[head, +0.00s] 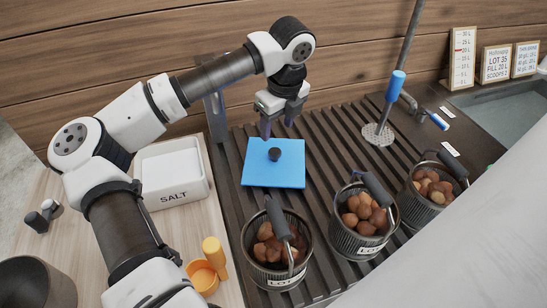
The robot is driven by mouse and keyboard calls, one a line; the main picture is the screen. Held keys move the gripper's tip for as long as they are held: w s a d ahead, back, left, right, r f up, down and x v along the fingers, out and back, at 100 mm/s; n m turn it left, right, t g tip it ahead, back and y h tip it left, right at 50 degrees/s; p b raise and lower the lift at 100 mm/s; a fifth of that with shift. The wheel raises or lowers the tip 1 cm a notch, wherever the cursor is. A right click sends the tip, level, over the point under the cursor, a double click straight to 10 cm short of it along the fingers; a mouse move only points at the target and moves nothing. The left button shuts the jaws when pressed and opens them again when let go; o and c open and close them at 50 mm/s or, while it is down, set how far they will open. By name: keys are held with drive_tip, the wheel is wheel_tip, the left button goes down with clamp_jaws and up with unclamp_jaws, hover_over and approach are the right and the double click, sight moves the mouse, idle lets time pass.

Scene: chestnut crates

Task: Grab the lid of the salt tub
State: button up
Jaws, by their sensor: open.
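The white salt tub (177,196), marked SALT, stands on the pale wood board at the left, with its top uncovered and white inside. A flat blue square lid (258,176) with a dark round knob (274,154) lies apart from the tub on the dark slatted rack. My gripper (279,130) is open and empty, pointing down above the lid's far edge, behind the knob in the picture. It looks apart from the knob; its exact height over the lid is hard to tell.
Several dark baskets of chestnuts (249,252) with raised handles stand along the rack's front and right. An orange scoop (204,278) lies near the tub. A pole with a blue grip (396,86) stands behind right. The slats right of the lid are clear.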

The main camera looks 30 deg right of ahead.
sight(275, 151)
drive_tip(key=f, duration=0.3)
drive_tip(key=shift+w, duration=0.2)
drive_tip(key=shift+w+f+p, duration=0.15)
drive_tip(key=shift+f+p, duration=1)
drive_tip(key=shift+f, duration=1.5)
clamp_jaws()
